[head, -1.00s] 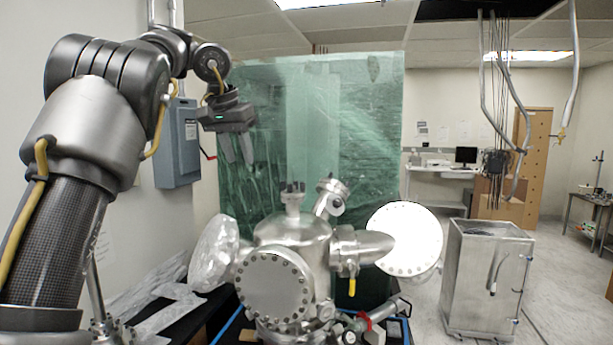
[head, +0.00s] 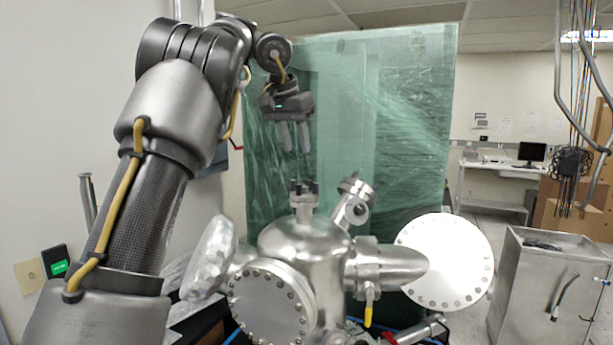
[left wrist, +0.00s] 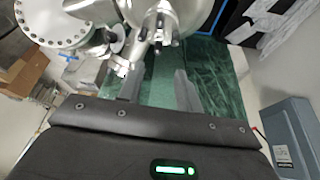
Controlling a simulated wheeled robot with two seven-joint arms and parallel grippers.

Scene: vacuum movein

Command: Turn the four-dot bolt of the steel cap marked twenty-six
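The steel vacuum chamber (head: 305,250) stands in the lower middle of the head view. Bolted round caps show on its front (head: 268,305) and on its right (head: 445,262). A short top port (head: 303,195) has upright dark bolts, and an angled port (head: 353,203) stands beside it. I cannot read any number or dots on the caps or bolts. My left gripper (head: 295,138) points down, open and empty, and appears above the top port. In the left wrist view its fingers (left wrist: 158,88) are apart, with the chamber (left wrist: 185,15) beyond them. My right gripper is out of view.
A green wrapped crate (head: 400,130) stands behind the chamber. A foil-covered flange (head: 210,260) sticks out at the left, and a yellow valve handle (head: 368,308) hangs below the right arm of the chamber. A metal cabinet (head: 545,285) stands at the right.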

